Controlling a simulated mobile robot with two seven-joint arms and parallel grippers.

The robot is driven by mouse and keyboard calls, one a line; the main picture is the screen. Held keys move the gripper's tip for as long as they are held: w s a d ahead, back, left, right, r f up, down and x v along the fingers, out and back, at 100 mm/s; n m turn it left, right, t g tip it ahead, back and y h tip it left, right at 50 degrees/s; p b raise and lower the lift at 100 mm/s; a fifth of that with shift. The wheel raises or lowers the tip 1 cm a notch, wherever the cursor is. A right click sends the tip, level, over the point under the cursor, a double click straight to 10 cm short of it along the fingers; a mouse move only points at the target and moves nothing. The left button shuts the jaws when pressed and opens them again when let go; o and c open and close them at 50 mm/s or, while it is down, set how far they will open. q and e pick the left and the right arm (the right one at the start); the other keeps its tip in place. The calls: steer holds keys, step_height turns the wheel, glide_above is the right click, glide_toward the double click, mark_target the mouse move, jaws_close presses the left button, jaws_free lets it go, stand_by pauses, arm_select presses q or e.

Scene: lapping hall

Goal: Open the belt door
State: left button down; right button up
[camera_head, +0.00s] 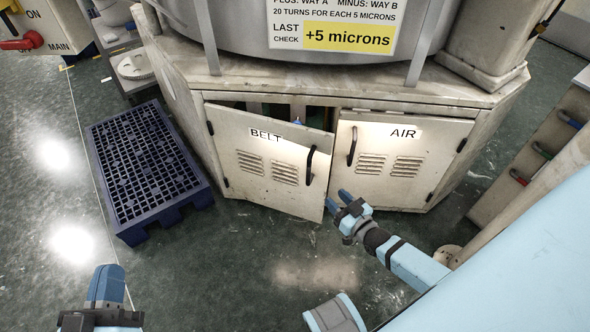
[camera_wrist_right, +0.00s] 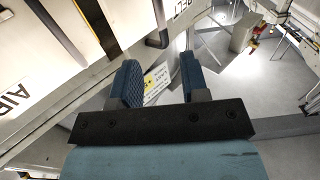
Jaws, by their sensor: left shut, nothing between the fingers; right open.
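The belt door (camera_head: 232,140), a pale panel marked BELT, stands ajar. Its right edge is swung out, with a dark gap along the top and right side. Its black handle (camera_head: 309,166) is near that free edge; part of the door with its lettering shows at the top of the right wrist view (camera_wrist_right: 199,9). My right gripper (camera_head: 337,200) is open, just right of the door's lower free corner. In the right wrist view its fingers (camera_wrist_right: 160,82) are apart with nothing held; contact with the door cannot be told. My left gripper (camera_head: 107,284) is shut and empty, low at the left.
The AIR door (camera_head: 385,183) to the right is closed, with its own black handle (camera_head: 351,146). A dark blue pallet (camera_head: 195,190) lies on the floor left of the cabinet. The floor before the belt door is clear. A panel with coloured handles (camera_head: 530,135) stands at right.

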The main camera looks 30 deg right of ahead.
steer(key=b, duration=0.2)
glide_toward(310, 172)
steer(key=w, duration=0.5)
steer(key=w+b, duration=0.1)
steer(key=w, duration=0.1)
steer(key=w+a+b, duration=0.1)
steer(key=w, duration=0.2)
steer(key=shift+w, duration=0.35)
arm_select(q)
steer(key=shift+m+g, duration=0.3)
steer(key=shift+g, duration=0.5)
steer(key=f, duration=0.2)
steer(key=d+f, duration=0.1)
steer(key=f, duration=0.1)
steer(key=shift+w, duration=0.2)
arm_select(e)
steer(key=shift+r, duration=0.1)
jaws_close()
